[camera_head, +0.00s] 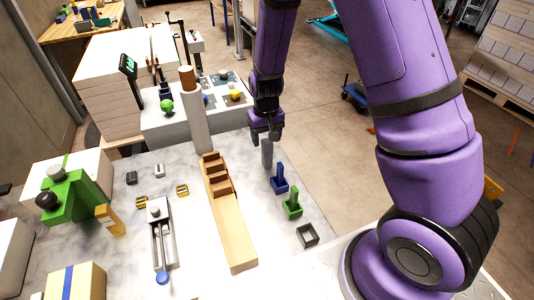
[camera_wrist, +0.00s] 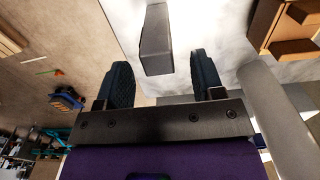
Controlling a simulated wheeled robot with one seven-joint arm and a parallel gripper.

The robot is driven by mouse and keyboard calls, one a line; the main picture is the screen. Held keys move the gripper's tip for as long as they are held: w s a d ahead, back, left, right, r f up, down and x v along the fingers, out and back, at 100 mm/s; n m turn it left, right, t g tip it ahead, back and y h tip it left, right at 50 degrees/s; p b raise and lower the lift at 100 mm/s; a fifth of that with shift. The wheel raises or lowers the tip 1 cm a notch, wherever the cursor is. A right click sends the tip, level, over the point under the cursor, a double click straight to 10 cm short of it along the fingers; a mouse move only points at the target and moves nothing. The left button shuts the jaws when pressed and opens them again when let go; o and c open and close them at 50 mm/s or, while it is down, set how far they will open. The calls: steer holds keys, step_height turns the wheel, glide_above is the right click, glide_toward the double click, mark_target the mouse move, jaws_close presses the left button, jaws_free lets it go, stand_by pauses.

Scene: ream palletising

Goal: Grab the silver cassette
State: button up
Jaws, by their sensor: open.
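A grey, silver-looking upright block (camera_head: 266,151), which I take for the silver cassette, stands at the far right edge of the marble table. My gripper (camera_head: 266,128) is just above it, with fingers pointing down. In the wrist view the block (camera_wrist: 156,38) lies ahead of the gap between my two dark fingers (camera_wrist: 161,70). Space shows on both sides of it, and neither finger touches it. My gripper is open and empty. I cannot tell how deep the block's near end is between the fingertips.
A blue piece (camera_head: 279,182), a green piece (camera_head: 292,206) and a small dark open box (camera_head: 308,236) follow along the table's right edge. A stepped wooden rack (camera_head: 232,225) and a white post (camera_head: 198,120) stand to the left. Open floor lies to the right.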

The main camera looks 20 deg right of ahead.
mark_target(266, 148)
steer(key=shift+f, duration=2.6)
steer(key=shift+c, duration=0.3)
steer(key=c, duration=1)
